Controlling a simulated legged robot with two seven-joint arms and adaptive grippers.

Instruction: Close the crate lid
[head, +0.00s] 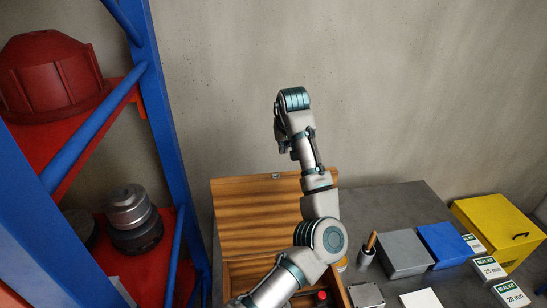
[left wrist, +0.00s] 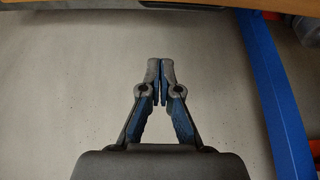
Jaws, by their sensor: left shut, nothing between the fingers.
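The wooden crate (head: 235,271) stands on the grey table, partly hidden behind my left arm. Its wooden lid (head: 255,210) is open and stands up at the back, with a small metal catch on its top edge. My left arm rises in front of the crate and lid, and its far end is above the lid against the wall. In the left wrist view my left gripper (left wrist: 160,80) is shut and empty, fingertips together, with bare wall behind it. In the head view its fingertips cannot be made out. My right gripper is not in view.
A blue-framed shelf (head: 150,85) with red boards stands close at the left, holding a red housing (head: 52,78) and a dark metal part (head: 133,215). Right of the crate are a tool cup (head: 367,256), grey box (head: 403,254), blue box (head: 445,243) and yellow case (head: 498,228).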

